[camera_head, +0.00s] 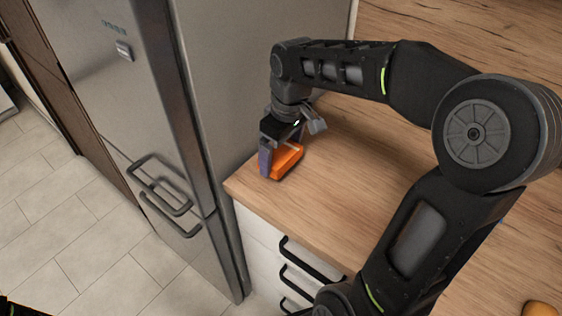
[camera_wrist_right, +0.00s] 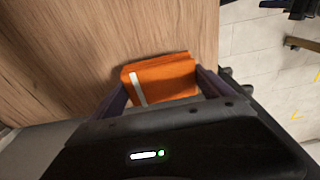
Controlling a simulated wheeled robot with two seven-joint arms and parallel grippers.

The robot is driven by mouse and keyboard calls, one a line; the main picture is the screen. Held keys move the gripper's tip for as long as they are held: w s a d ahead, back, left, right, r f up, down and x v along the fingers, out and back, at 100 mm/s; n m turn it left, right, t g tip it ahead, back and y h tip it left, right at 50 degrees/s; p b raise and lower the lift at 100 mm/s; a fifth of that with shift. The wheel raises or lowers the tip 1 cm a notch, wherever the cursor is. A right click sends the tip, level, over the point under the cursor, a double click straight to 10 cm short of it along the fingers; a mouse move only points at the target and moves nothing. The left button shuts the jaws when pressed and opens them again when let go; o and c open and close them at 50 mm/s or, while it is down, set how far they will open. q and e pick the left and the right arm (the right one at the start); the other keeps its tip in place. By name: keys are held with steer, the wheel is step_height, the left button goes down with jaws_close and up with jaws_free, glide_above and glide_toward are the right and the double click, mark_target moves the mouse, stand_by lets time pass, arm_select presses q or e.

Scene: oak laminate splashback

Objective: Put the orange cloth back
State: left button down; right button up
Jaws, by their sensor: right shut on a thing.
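The orange cloth (camera_head: 287,160) is a small folded bundle with a pale stripe, at the counter's left end by the fridge. My right gripper (camera_head: 282,163) is shut on it, with a finger on either side. In the right wrist view the cloth (camera_wrist_right: 165,79) shows between the two fingers of the gripper (camera_wrist_right: 160,92), over the wooden counter. I cannot tell whether the cloth touches the counter top. My left gripper is not in view.
The wooden counter (camera_head: 345,168) is clear around the cloth. A steel fridge (camera_head: 235,75) stands close on the left. Black-handled drawers (camera_head: 262,232) are below the counter. A yellow-orange object (camera_head: 540,308) lies at the bottom right. Tiled floor (camera_head: 75,225) is at the left.

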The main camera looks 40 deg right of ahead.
mark_target(281, 163)
steer(key=shift+f, duration=1.85)
steer(key=shift+f, duration=0.2)
steer(key=o, duration=1.1)
steer(key=shift+r, duration=0.1)
steer(key=shift+c, duration=0.2)
